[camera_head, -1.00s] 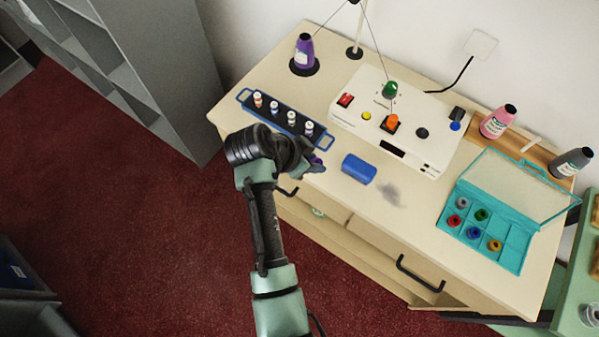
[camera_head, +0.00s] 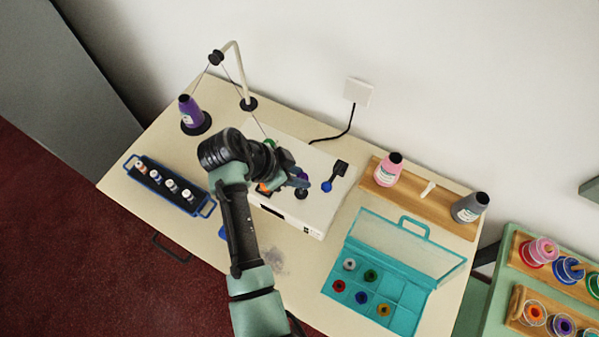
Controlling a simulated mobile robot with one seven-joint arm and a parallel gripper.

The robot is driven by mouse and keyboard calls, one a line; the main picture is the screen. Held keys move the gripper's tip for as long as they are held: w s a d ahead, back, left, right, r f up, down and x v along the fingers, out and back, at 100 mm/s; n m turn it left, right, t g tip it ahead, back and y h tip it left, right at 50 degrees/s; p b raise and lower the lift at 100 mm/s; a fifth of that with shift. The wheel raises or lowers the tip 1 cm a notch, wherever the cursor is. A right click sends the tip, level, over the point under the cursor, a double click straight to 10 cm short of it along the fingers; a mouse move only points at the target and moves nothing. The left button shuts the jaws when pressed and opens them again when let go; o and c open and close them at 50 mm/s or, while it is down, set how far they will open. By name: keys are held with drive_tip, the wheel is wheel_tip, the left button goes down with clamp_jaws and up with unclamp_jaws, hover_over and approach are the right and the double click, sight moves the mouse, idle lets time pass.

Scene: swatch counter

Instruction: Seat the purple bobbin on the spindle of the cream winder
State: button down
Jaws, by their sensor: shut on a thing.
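The cream winder (camera_head: 318,218) is a flat box on the counter, partly covered by my arm. A green knob (camera_head: 271,143), an orange part (camera_head: 263,188) and a black knob (camera_head: 301,193) show on its top. A black lever (camera_head: 341,168) with a blue knob (camera_head: 327,186) stands at its right end. My gripper (camera_head: 303,178) is over the winder's right half, shut on the purple bobbin (camera_head: 302,174), of which only a small bit shows. I cannot tell the spindle apart clearly, nor whether the bobbin touches anything below it.
A purple thread cone (camera_head: 190,111) stands under a thread guide (camera_head: 240,75) behind left. A blue tray (camera_head: 207,209) of small spools is left. An open teal case (camera_head: 405,313) lies right, with pink (camera_head: 387,172) and grey (camera_head: 468,209) cones behind. A blue cylinder (camera_head: 223,232) is half hidden.

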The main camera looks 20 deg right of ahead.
sight(297, 194)
drive_tip(key=shift+a+f+b, duration=0.2)
drive_tip(key=shift+f+b, duration=0.15)
drive_tip(key=shift+d+f+b, duration=0.1)
drive_tip(key=shift+f+b, duration=1.95)
drive_tip(key=shift+f, duration=0.5)
drive_tip(key=c, duration=0.5)
unclamp_jaws()
drive_tip(key=shift+c, duration=0.2)
drive_tip(key=b+v, duration=0.2)
drive_tip(key=v, duration=1.1)
